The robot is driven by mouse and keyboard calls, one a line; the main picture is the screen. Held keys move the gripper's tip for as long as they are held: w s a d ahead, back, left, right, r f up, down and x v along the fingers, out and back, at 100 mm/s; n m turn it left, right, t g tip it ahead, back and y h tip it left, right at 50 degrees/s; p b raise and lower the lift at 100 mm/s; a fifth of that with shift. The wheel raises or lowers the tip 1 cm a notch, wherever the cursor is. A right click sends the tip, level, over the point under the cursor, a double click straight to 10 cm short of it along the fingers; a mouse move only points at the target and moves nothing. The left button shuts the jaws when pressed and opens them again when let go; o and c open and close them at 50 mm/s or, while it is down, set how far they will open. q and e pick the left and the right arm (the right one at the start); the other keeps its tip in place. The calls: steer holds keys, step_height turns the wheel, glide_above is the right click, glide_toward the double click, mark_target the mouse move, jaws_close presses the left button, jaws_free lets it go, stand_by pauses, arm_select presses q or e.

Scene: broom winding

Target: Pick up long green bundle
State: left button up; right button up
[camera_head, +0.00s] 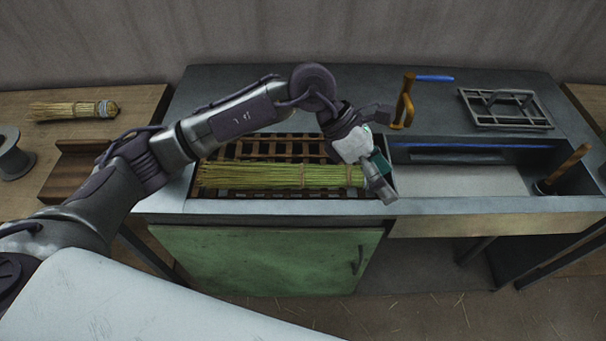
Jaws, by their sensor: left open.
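The long green bundle (265,176) lies level across the dark slatted rack (285,148) set in the grey workbench. It is made of yellow-green stalks, with ties around it near its right part. My left gripper (384,150) is over the bundle's right end, with one finger in front of it and the other behind, above the bench. It is open, and I cannot tell whether a finger touches the bundle. The gripper hides the bundle's right tip. My right gripper is not in view.
A shorter bundle (66,110) and a grey spool (13,155) are on the wooden table at left. An orange-handled tool (404,101) stands behind the gripper. A metal frame (506,108) is at back right. A wooden handle (567,164) rises from a dark holder at right.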

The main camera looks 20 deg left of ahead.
arm_select(q)
steer(key=w+a+f+t+y, duration=0.1)
steer(key=w+a+f+y, duration=0.2)
steer(key=a, duration=0.4)
step_height(320, 180, up, 2)
steer(key=t+y, duration=0.1)
steer(key=y, duration=0.5)
glide_above(303, 170)
step_height(303, 170, down, 7)
steer(key=shift+w+f+p, duration=0.15)
steer(key=shift+p, duration=0.6)
step_height(303, 170, down, 5)
steer(key=shift+r+p, duration=0.2)
steer(key=shift+p, duration=0.75)
steer(key=shift+f, duration=0.6)
steer(key=c, duration=1.3)
